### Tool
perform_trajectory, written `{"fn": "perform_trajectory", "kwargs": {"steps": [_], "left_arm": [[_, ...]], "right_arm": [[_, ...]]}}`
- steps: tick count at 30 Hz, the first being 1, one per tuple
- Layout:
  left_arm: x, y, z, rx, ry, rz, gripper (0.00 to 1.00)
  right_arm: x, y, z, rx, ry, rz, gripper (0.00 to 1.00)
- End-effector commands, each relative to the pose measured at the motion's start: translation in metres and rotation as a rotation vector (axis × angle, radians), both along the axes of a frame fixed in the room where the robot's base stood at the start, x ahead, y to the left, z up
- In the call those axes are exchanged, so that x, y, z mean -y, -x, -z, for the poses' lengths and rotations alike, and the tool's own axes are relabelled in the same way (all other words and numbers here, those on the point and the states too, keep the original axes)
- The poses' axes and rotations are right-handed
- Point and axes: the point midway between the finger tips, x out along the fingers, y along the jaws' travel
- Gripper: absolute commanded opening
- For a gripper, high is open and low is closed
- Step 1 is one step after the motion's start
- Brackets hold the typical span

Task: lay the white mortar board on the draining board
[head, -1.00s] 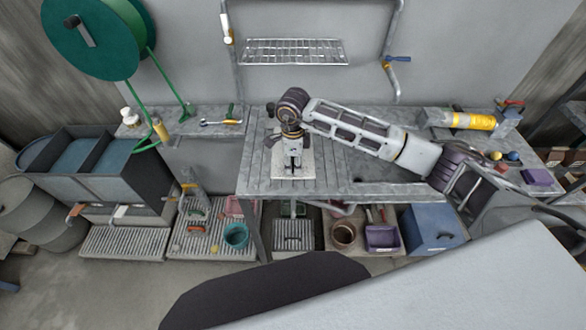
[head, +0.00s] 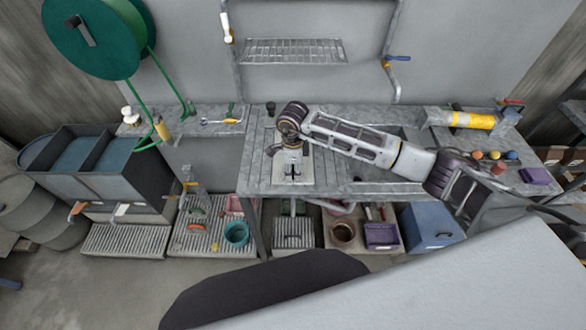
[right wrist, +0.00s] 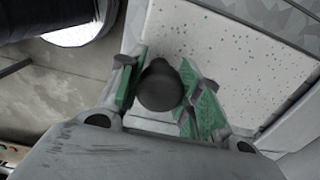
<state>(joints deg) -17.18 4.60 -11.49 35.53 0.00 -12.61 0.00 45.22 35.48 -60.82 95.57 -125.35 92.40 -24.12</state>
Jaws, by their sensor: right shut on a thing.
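The white mortar board (head: 305,170) is over the slatted draining board (head: 328,172) at the left part of the bench. In the right wrist view it is a pale speckled plate (right wrist: 225,55) with a dark round handle end (right wrist: 160,86). My right gripper (head: 292,172) points down above the board; its green-padded fingers (right wrist: 158,95) are on both sides of the handle, shut on it. I cannot tell whether the board touches the slats or hangs just above them. My left gripper is in neither view.
A wire rack (head: 292,51) hangs on the back wall. A dark cup (head: 270,108) stands at the bench's back edge. A yellow cylinder (head: 473,120) and several coloured balls (head: 494,155) are at the right. Slats right of the board are bare.

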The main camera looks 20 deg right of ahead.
Motion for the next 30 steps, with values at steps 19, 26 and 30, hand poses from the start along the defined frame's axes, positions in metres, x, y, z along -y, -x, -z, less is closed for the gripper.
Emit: {"fn": "perform_trajectory", "kwargs": {"steps": [19, 26, 30], "left_arm": [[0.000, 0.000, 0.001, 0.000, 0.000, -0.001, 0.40], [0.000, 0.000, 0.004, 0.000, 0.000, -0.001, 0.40], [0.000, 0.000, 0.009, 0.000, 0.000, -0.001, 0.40]], "right_arm": [[0.000, 0.000, -0.001, 0.000, 0.000, 0.000, 0.56], [0.000, -0.001, -0.013, 0.003, 0.000, 0.000, 0.56], [0.000, -0.001, -0.029, 0.003, -0.001, 0.000, 0.56]]}}
